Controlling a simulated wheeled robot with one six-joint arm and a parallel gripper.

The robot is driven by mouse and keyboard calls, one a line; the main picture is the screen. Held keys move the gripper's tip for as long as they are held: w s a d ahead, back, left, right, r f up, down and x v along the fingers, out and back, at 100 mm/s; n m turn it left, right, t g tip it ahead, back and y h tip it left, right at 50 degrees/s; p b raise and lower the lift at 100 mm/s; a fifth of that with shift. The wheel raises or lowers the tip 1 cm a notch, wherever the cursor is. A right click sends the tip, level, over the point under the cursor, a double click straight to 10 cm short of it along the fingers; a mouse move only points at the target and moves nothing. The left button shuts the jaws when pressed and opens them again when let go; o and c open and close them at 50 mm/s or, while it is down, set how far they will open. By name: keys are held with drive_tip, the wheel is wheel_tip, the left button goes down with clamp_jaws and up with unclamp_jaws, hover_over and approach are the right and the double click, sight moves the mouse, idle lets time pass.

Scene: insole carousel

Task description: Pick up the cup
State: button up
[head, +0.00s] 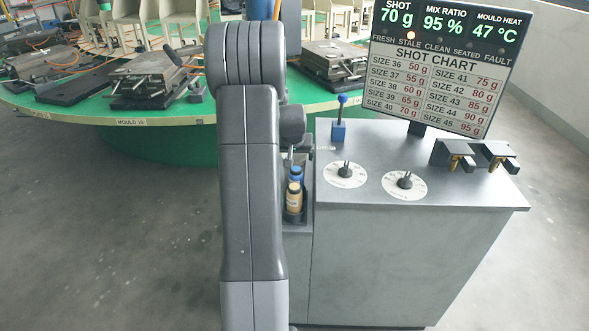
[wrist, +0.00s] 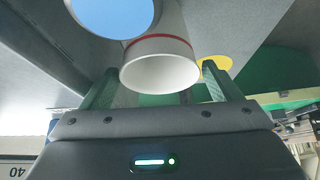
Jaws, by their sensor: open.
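The cup (wrist: 160,68) is white with a red band near its rim. In the wrist view it sits at the top middle, its open mouth turned toward the camera and its far end out of frame. My gripper (wrist: 158,72) is open, with one greenish finger on each side of the cup. Gaps show between the fingers and the cup, and I cannot tell whether either touches it. In the head view my arm stands in front, and neither the cup nor my gripper's fingers can be made out.
A blue disc (wrist: 112,10) and a yellow disc (wrist: 213,68) flank the cup. A grey cabinet (head: 400,255) carries dials, a blue-topped lever (head: 340,120) and a display (head: 440,70). A green carousel (head: 165,110) bears moulds.

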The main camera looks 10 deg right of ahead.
sight(295, 158)
drive_tip(key=shift+x, duration=1.75)
drive_tip(key=c, duration=0.7)
